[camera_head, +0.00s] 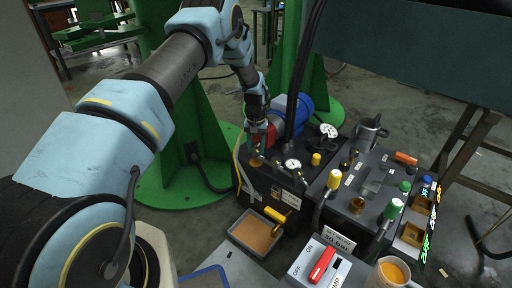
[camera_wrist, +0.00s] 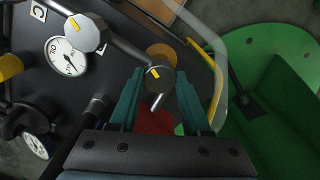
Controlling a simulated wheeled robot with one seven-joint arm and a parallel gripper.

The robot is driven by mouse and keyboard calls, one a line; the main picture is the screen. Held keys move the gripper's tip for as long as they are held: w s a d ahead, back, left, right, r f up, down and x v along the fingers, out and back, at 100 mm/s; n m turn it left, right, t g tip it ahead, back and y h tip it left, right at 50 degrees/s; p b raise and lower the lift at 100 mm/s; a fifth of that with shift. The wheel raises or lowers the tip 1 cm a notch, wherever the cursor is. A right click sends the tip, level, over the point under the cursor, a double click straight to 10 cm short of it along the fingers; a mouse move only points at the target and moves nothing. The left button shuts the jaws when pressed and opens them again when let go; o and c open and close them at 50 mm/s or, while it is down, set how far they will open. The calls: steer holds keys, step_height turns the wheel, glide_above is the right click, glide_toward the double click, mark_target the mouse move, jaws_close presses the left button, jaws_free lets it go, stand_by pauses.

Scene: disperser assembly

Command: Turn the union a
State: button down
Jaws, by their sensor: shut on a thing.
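My gripper (camera_wrist: 157,88) has its two teal fingers on either side of a dark round fitting with a yellow mark, which looks like the union (camera_wrist: 158,74). The jaws are shut on it. A short metal stub points down from it in the wrist view. In the head view my gripper (camera_head: 261,138) points down at the back left of the black machine, and the fingers hide the union there. A second, grey faceted fitting with a yellow mark (camera_wrist: 86,32) sits on a pipe to the upper left in the wrist view, apart from my fingers. I cannot read a letter on either fitting.
A white dial gauge (camera_wrist: 66,57) is left of the fingers. A clear hose (camera_wrist: 212,38) curves close on the right. The blue motor (camera_head: 288,107) and black cables stand beside my gripper. A tray (camera_head: 254,234) and a red-handled switch box (camera_head: 320,264) are in front.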

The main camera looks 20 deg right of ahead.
mark_target(255, 149)
steer(key=shift+m, duration=0.6)
steer(key=shift+c, duration=1.8)
jaws_free()
step_height(255, 149, up, 11)
steer(key=p, duration=0.1)
steer(key=shift+a, duration=0.1)
